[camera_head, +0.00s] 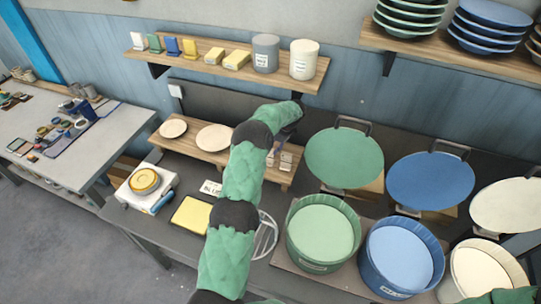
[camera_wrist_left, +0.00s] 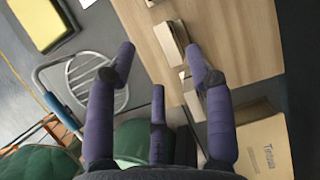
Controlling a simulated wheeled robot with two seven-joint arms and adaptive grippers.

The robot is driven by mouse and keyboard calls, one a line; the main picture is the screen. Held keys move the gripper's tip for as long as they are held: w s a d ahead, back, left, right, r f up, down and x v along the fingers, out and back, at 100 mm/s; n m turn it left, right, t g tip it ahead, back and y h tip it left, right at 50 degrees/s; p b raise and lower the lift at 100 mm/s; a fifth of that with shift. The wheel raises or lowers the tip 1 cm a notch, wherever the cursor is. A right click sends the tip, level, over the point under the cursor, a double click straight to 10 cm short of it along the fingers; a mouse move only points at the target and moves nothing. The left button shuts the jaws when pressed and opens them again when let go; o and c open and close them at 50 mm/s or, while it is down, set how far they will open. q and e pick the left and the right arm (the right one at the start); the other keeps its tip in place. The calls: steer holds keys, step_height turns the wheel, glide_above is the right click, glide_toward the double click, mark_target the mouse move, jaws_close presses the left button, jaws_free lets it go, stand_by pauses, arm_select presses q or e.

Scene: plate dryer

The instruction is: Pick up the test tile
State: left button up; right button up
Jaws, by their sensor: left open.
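Small pale tiles (camera_head: 286,161) stand in a row on the low wooden stand (camera_head: 215,160) in the head view. I cannot tell which is the test tile. In the left wrist view, a cream tile (camera_wrist_left: 173,45) stands on edge on the wood, between my left gripper's fingertips (camera_wrist_left: 160,62) and closer to the right one. Other tiles (camera_wrist_left: 191,96) are partly hidden behind that finger. My left gripper is open and empty. My right gripper is not in view.
Two pale plates (camera_head: 213,137) lie on the stand's left part. A yellow sponge-like block (camera_head: 192,215) and a wire ring rack (camera_head: 265,235) lie in front. Green (camera_head: 323,232) and blue tubs (camera_head: 402,255) stand to the right, below round plates. A shelf (camera_head: 215,58) hangs above.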

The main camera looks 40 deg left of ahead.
arm_select(q)
steer(key=x, duration=0.1)
steer(key=p+x, duration=0.1)
steer(key=x, duration=0.2)
steer(key=shift+w+a+f, duration=0.15)
steer(key=shift+w+a, duration=0.05)
steer(key=shift+w, duration=0.15)
steer(key=shift+s+a+f, duration=0.15)
steer(key=shift+f, duration=0.3)
jaws_close()
